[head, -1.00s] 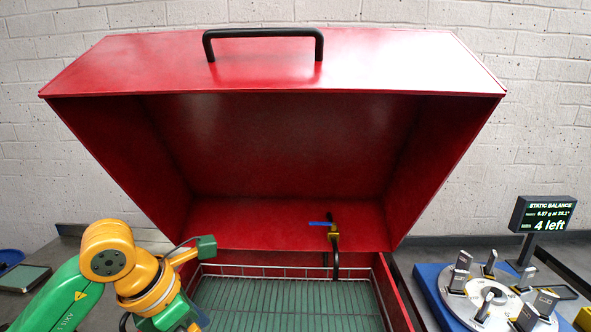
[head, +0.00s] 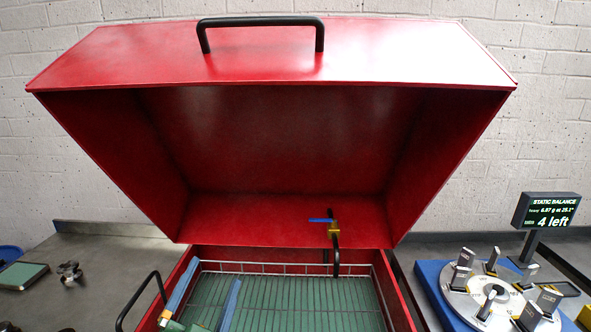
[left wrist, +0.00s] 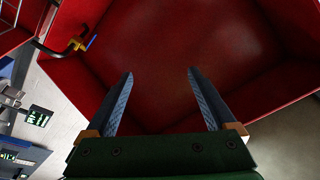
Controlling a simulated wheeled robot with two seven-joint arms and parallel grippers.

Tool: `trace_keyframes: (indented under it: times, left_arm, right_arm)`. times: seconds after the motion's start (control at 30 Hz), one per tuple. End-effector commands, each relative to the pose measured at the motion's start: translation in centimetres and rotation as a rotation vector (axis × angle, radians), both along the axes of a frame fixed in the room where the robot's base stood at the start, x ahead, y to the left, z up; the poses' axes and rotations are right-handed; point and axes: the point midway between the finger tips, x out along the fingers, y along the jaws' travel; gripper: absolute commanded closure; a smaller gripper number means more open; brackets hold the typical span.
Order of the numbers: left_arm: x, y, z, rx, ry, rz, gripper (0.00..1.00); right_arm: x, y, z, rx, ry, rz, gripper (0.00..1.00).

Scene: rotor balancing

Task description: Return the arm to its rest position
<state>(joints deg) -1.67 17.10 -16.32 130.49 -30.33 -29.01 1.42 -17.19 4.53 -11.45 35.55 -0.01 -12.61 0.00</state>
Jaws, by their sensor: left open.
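My left gripper (head: 214,275) shows at the bottom of the head view. Its two blue fingers point up and stand apart, over the left part of the red box (head: 402,300). Nothing is between them. In the left wrist view the same open fingers (left wrist: 160,76) face the red inside of the raised lid, with empty space between. The rest of my left arm is out of the head view. My right gripper is in neither view.
The red lid (head: 270,55) stands open with a black handle. A wire rack lies in the box (head: 290,300). A valve with a blue lever (head: 333,229) is at its back. A balancing rotor (head: 492,295) and a display (head: 547,211) stand at right.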

Motion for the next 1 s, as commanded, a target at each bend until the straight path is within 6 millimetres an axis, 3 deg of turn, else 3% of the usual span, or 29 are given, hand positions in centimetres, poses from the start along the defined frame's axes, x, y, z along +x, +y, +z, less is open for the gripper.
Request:
trace_keyframes:
  times: [0.03,0.1,0.2,0.3,0.4,0.57,0.6,0.77,0.87,1.0]
  left_arm:
    - [-0.7,1.6,-4.6,-0.087,0.188,0.065,0.11]
    - [-2.7,3.2,-10.5,-0.186,0.437,0.145,0.11]
    - [-6.8,4.0,-17.0,-0.28,0.731,0.224,0.11]
    - [-11.3,4.0,-21.5,-0.342,0.972,0.278,0.11]
    - [-15.9,3.6,-24.6,-0.386,1.186,0.315,0.11]
    - [-23.1,2.5,-28.0,-0.431,1.486,0.354,0.11]
    - [-22.6,2.5,-31.1,-0.426,1.488,0.356,0.11]
    - [-22.3,2.4,-40.1,-0.414,1.519,0.363,0.11]
    - [-23.0,2.5,-46.4,-0.405,1.543,0.367,0.11]
    - [-26.0,2.9,-56.7,-0.387,1.588,0.376,0.11]
  right_arm:
    - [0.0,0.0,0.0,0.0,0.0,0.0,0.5]
    - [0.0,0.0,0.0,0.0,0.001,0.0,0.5]
    - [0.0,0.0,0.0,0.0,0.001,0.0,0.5]
    - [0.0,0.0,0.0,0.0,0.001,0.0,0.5]
    - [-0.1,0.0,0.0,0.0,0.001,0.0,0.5]
    - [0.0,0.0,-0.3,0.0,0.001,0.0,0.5]
    - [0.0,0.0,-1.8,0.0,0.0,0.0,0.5]
    - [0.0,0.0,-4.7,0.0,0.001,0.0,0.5]
    - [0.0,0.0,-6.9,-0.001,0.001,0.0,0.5]
    - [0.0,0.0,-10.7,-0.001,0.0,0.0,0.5]
